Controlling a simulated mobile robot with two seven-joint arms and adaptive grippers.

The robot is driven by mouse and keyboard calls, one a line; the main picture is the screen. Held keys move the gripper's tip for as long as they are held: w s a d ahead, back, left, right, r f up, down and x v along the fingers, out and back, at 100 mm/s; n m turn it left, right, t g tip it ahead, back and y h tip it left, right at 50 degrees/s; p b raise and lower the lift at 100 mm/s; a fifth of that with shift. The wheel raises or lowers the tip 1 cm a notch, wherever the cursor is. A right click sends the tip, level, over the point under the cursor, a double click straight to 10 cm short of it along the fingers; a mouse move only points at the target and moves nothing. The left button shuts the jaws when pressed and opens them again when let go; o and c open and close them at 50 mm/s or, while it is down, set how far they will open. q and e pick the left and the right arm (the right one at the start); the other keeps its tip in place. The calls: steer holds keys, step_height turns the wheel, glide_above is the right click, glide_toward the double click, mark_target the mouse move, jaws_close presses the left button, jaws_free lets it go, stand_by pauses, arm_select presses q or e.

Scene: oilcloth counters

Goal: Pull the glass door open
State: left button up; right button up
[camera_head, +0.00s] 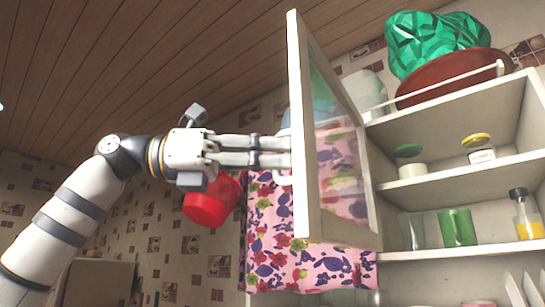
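The glass door (301,130) has a white frame and a clear pane. It stands swung wide out from the left side of the white wall cabinet, its free edge towards me. My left gripper (286,151) reaches in from the left to the outer side of the door, near the free edge. Its two fingers lie close together. A small white curved piece, seemingly the door handle (284,179), shows just below the fingertips, and the fingers appear closed on it. The frame edge hides the exact contact. My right gripper is not in view.
The open cabinet shelves (460,184) hold jars, a green glass (457,228) and a bottle (526,214). A brown bowl (455,75) and a green faceted object (435,42) sit on top. A floral cloth (270,235) and a red object (212,203) are behind the arm and door.

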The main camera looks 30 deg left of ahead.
arm_select(q)
steer(key=v, duration=1.2)
